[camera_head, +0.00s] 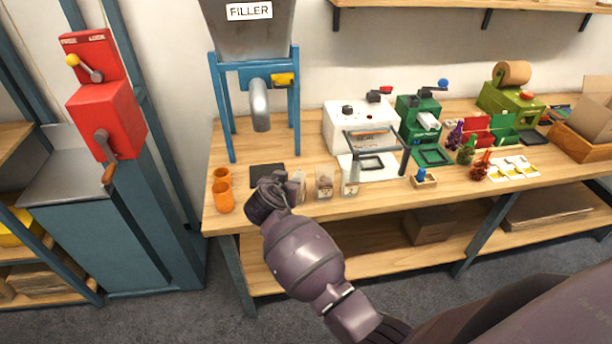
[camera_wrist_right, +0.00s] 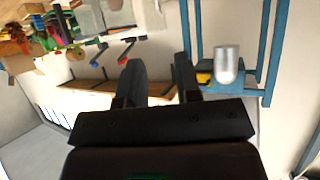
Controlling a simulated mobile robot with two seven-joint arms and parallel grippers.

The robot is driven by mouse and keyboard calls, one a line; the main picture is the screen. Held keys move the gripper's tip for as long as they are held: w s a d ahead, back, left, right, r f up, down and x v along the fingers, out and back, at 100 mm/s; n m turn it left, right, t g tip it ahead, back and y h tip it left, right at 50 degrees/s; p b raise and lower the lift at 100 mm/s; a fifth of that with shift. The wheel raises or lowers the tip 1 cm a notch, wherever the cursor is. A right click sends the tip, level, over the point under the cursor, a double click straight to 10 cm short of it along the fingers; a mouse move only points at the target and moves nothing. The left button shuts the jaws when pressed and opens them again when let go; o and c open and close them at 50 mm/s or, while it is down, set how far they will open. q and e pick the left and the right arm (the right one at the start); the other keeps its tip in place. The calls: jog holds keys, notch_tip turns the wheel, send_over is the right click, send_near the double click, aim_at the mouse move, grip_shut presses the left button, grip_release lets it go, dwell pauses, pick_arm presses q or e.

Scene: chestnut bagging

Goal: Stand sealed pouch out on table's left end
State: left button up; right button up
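I cannot tell which are sealed.
Two orange cups (camera_head: 222,196) stand on the left end. A dark pad (camera_head: 268,175) lies under the filler spout (camera_head: 260,105). The white sealer (camera_head: 350,124) and green press (camera_head: 417,118) stand right. A red lever machine (camera_head: 103,105) stands left, beyond a gap.

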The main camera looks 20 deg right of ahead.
jog(key=s+d+f+n+y, duration=0.2)
jog(key=s+f, duration=0.4)
jog(key=s, duration=0.1)
jog(key=s+d+f+n+y, duration=0.2)
jog(key=s+d+f+n, duration=0.1)
jog(key=s+f, duration=0.35)
jog(key=s+d+n+t+y, duration=0.1)
jog(key=s+d+n+y, duration=0.1)
jog(key=s, duration=1.6)
jog(key=shift+s+d+f+n+t+y, duration=0.3)
jog(key=shift+s+n+y, duration=0.1)
jog(key=shift+n+y, duration=0.2)
